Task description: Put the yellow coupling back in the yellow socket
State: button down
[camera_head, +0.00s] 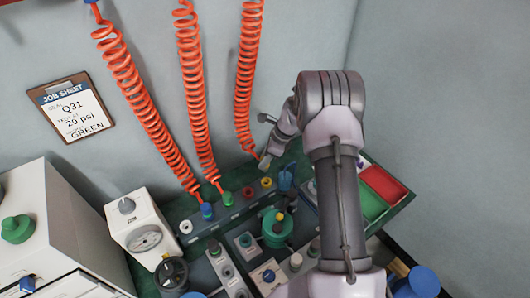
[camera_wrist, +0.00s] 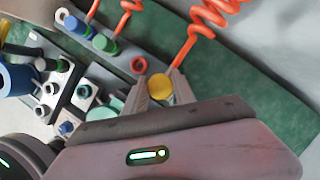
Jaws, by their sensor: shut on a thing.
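My gripper (camera_head: 265,161) is shut on the yellow coupling, which shows as a round yellow piece between the fingertips in the wrist view (camera_wrist: 160,87). The right orange coiled hose (camera_head: 245,80) runs down to the gripper. In the head view the yellow socket (camera_head: 266,182) is a yellow ring with a dark middle on the grey rail. My gripper is above and slightly left of it, with a visible gap. The socket cannot be made out in the wrist view. The coupling is mostly hidden by the fingers in the head view.
On the rail, the blue coupling (camera_head: 207,210) and green coupling (camera_head: 228,198) have hoses attached; the red socket (camera_head: 247,192) is empty. A blue thing (camera_head: 285,180) stands right of the yellow socket. Red and green trays (camera_head: 384,185) lie at right. Gauges and valves crowd the front.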

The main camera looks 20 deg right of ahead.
aim_at(266, 169)
jog(key=shift+d+f, duration=0.3)
jog(key=shift+d, duration=0.1)
jog(key=shift+b+x, duration=0.7)
jog(key=shift+x, duration=0.1)
jog(key=shift+s+d+f+b, duration=0.1)
jog(key=shift+s+f+b, duration=0.05)
jog(key=shift+f+b, duration=1.45)
jog(key=shift+f+b, duration=0.65)
jog(key=shift+f, duration=1.05)
jog(key=c, duration=0.9)
grip_release()
jog(key=shift+c, duration=0.2)
jog(key=shift+r, duration=0.1)
jog(key=p+v, duration=0.7)
jog(key=v, duration=1)
jog(key=shift+r, duration=0.1)
